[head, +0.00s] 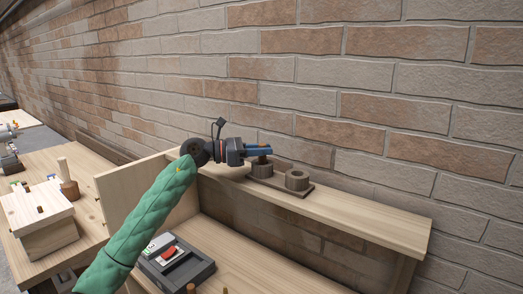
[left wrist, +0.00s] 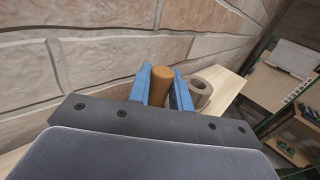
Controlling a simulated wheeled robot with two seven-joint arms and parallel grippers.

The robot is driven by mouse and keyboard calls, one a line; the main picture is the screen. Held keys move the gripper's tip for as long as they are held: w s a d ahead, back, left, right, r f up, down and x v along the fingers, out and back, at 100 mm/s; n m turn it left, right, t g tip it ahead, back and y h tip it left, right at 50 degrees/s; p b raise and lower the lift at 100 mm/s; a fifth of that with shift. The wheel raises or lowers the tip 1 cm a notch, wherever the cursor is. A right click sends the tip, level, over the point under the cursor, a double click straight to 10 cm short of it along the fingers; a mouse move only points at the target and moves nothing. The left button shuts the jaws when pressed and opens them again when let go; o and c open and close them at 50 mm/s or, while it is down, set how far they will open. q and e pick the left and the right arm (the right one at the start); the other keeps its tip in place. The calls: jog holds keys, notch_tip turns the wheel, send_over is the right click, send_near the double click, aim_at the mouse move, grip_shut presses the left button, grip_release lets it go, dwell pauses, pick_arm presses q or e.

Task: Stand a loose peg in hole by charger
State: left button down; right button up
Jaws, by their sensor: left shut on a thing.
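My left gripper (head: 262,150) reaches over the upper wooden shelf, its blue fingers shut on a brown round-topped wooden peg. In the left wrist view the peg (left wrist: 162,85) stands between the two blue fingers (left wrist: 160,92). The held peg is above or at the left brown socket (head: 262,168) of a dark holder; I cannot tell whether its lower end is inside. The holder's right socket (head: 297,179) is open and empty, and also shows in the left wrist view (left wrist: 201,92). A grey charger-like unit (head: 180,262) with a red part lies on the lower shelf. My right gripper is not in view.
A brick wall (head: 340,80) rises right behind the shelf. The upper shelf (head: 370,222) is clear right of the holder. Small peg tops (head: 191,288) show at the bottom edge. At left are a wooden block (head: 35,210) and an upright peg in a round base (head: 68,188).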

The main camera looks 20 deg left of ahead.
pick_arm(q)
jog(key=shift+f+b, duration=0.85)
jog(key=shift+f, duration=0.2)
jog(key=c, duration=1.2)
grip_release()
jog(key=shift+s+a+f, duration=0.1)
jog(key=shift+s+a, duration=0.05)
jog(key=shift+a, duration=0.15)
jog(key=b+v, duration=0.3)
jog(key=v, duration=0.3)
jog(key=shift+s+a, duration=0.25)
jog(key=shift+a, duration=0.25)
